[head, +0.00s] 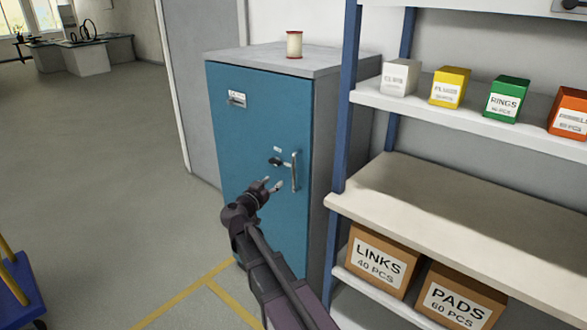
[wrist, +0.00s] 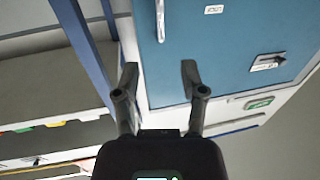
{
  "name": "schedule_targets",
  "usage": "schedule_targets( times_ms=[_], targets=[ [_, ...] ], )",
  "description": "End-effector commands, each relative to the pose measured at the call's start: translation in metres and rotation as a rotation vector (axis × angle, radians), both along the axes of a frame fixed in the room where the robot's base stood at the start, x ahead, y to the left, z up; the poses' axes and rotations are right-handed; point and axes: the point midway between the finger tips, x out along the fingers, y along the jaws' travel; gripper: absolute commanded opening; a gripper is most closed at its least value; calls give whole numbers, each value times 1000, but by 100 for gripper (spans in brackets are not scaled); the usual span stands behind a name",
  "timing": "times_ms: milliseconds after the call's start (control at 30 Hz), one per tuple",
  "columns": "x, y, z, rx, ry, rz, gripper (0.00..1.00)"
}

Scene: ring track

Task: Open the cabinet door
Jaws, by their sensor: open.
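The blue cabinet door (head: 245,125) is shut flush in its grey cabinet (head: 322,125). A vertical metal handle (head: 295,171) stands near the door's right edge, with a small dark lock (head: 276,161) to its left. My gripper (head: 273,184) is open and empty in front of the door, a little below and left of the handle in the head view. In the wrist view, which looks upside down, my gripper (wrist: 160,74) has its fingers spread, and part of the handle (wrist: 160,20) shows beyond them, at the top. The handle's far end is cut off there.
A shelf unit (head: 440,185) with small boxes (head: 450,88) and cartons (head: 378,262) stands close on the right. A spool (head: 294,44) sits on the cabinet top. Open floor (head: 110,170) lies left of the door; a blue cart (head: 20,290) is at the lower left.

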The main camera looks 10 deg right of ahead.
Motion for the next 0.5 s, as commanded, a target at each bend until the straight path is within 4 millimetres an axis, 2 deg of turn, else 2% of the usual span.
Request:
schedule_targets(
  times_ms=[500],
  targets=[
    [3,-2,1,-1,-5,2,54]
  ],
)
